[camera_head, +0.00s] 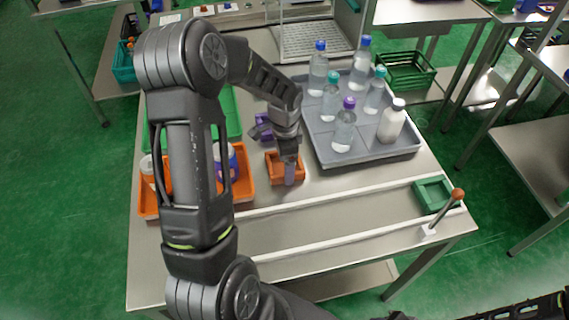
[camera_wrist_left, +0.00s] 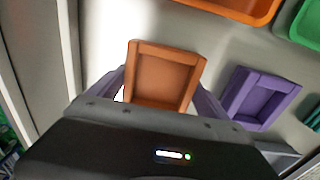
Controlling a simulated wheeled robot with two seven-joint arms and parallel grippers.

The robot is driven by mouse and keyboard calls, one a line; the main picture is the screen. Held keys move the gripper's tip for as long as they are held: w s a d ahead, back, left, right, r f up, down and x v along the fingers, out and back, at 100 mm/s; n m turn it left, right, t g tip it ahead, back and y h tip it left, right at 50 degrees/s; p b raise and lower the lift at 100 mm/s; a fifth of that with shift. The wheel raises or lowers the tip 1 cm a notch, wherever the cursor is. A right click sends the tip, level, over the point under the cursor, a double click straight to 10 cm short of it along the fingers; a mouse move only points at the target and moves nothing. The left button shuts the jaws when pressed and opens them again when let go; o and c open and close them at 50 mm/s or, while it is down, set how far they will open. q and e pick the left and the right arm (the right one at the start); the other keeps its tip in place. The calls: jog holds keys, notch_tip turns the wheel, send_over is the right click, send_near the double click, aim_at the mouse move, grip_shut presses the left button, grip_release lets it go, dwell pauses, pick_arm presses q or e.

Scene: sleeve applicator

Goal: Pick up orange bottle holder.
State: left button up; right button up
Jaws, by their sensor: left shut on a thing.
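The orange bottle holder (camera_head: 272,169) is a small open box near the middle of the table in the head view. It also shows in the left wrist view (camera_wrist_left: 165,75), empty and facing the camera. My left gripper (camera_head: 289,168) reaches down to it from above. In the wrist view my left gripper (camera_wrist_left: 160,90) has one purple-grey finger on each side of the holder and is shut on it. I cannot tell whether the holder rests on the table or is slightly raised. My right gripper is out of view.
A purple holder (camera_wrist_left: 257,97) lies close beside the orange one. A grey tray (camera_head: 345,156) with several bottles stands to the right. An orange tray (camera_head: 243,191) and a green tray (camera_head: 233,118) are left. A green holder (camera_head: 431,194) sits near a brown-knobbed lever (camera_head: 447,209).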

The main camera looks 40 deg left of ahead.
pick_arm(q)
notch_tip(320, 180, up, 10)
jog(key=b, duration=0.1)
dwell(0.4)
dwell(0.7)
notch_tip(320, 180, up, 8)
jog(key=p, duration=0.4)
jog(key=w+d+f+n+b, duration=0.2)
jog(key=w+d+f+n, duration=0.1)
jog(key=d, duration=0.6)
jog(key=w+d+f+n+b, duration=0.2)
jog(key=w+d+f+n, duration=0.2)
jog(key=d, duration=0.5)
jog(key=shift+w+f+n, duration=0.2)
jog(key=shift+w+n, duration=0.2)
jog(key=shift+w, duration=0.15)
